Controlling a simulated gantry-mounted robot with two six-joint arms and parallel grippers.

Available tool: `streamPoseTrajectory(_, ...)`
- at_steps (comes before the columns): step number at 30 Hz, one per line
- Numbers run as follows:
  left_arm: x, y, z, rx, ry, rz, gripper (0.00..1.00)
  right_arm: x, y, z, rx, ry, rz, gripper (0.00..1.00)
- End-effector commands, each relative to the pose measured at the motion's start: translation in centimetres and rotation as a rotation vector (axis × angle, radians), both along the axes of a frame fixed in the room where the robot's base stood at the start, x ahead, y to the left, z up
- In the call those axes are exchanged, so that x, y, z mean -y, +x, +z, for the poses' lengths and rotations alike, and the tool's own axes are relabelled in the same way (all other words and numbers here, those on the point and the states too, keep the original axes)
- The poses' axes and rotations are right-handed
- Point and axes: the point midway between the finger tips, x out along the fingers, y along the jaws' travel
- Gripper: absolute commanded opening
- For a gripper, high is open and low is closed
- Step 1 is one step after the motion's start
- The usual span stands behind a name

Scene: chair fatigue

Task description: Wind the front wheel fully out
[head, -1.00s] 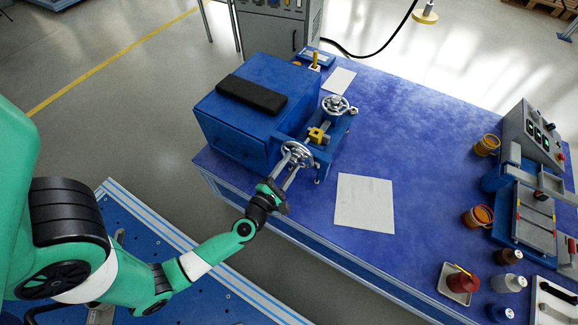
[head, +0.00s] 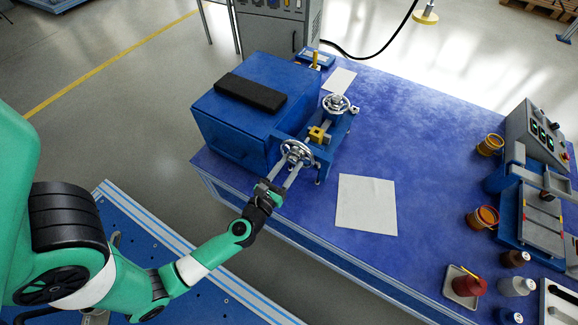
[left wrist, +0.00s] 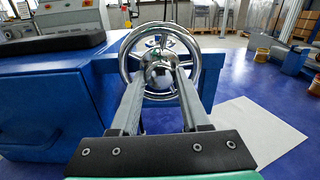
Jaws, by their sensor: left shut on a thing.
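The front handwheel (head: 296,151) is a chrome spoked wheel on the near end of a blue fixture on the bench. In the left wrist view it fills the upper middle, and its rim (left wrist: 127,51) faces me. My left gripper (head: 290,164) reaches it from the front edge of the bench. Its two grey fingers (left wrist: 161,76) are shut on the wheel's round hub, one on each side. The fingers hide part of the hub and lower spokes. My right gripper is in neither current view.
A second handwheel (head: 335,104) and a yellow block (head: 317,135) sit farther back on the fixture. A blue box (head: 238,125) with a black pad (head: 251,93) stands left. A white sheet (head: 366,205) lies right, with open bench beyond.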

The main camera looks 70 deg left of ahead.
Motion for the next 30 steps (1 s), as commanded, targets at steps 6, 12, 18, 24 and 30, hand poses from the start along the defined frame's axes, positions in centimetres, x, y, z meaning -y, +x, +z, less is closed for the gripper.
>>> streamPoseTrajectory(6,0.02,0.03,0.0,0.088,-0.103,0.0,0.0,0.0,0.01,-0.52,0.0,0.0,0.0,0.94)
streamPoseTrajectory(12,0.02,0.03,0.07,0.133,-0.158,0.0,0.0,0.0,0.01,-0.7,0.0,0.0,0.0,0.94)
streamPoseTrajectory(18,0.02,0.03,0.1,0.152,-0.181,0.0,0.0,0.0,0.0,-0.75,0.0,0.0,0.0,0.94)
streamPoseTrajectory(24,0.02,0.03,0.1,0.154,-0.183,0.0,0.0,0.0,-0.01,-0.74,0.0,0.0,0.0,0.94)
streamPoseTrajectory(30,0.02,0.04,0.09,0.152,-0.183,0.0,0.53,0.0,0.01,-0.74,0.0,0.0,0.0,0.94)
